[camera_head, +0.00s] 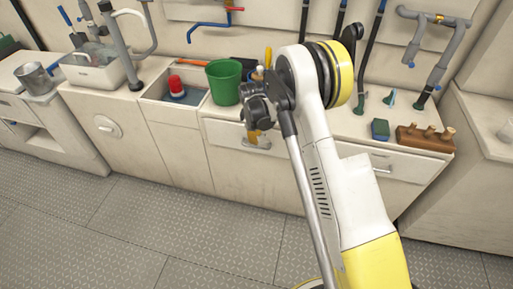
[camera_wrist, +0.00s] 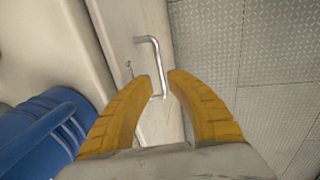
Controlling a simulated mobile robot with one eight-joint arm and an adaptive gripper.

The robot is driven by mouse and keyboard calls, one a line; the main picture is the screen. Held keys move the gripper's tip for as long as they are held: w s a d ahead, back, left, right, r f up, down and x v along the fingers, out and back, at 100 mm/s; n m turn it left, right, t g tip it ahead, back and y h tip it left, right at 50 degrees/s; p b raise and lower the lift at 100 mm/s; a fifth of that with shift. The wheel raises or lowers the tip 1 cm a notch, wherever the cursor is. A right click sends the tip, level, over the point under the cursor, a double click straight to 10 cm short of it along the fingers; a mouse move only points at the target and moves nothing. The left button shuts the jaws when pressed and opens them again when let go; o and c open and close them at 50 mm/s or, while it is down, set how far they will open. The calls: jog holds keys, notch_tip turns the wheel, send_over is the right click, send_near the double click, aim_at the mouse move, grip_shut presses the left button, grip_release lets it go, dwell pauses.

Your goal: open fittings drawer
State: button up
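A pale drawer front (camera_head: 222,133) with a silver bar handle (camera_head: 262,147) is in the counter below the green bucket. It looks shut. My gripper (camera_head: 254,136) is in front of this drawer, at its handle. In the wrist view the two orange fingers of my gripper (camera_wrist: 158,80) are apart, with one end of the silver handle (camera_wrist: 155,55) showing between their tips. I cannot tell whether they touch it. A second drawer front (camera_head: 405,167) with a handle (camera_head: 381,170) is farther right, partly behind my arm. No label tells which is the fittings drawer.
The green bucket (camera_head: 223,82) stands on the counter by a sink recess with a red-topped object (camera_head: 175,85). A wooden block with pegs (camera_head: 426,138) and a small green-blue block (camera_head: 380,129) are at right. The grey plate floor (camera_head: 150,225) in front is clear.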

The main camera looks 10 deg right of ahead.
aim_at(257, 147)
jog(key=f, duration=0.2)
jog(key=f+b, duration=0.1)
jog(key=f, duration=0.1)
jog(key=w+f+b, duration=0.1)
jog(key=f, duration=0.1)
jog(key=shift+w+d+f, duration=0.1)
jog(key=shift+d+f, duration=0.2)
jog(key=shift+c, duration=0.4)
grip_shut()
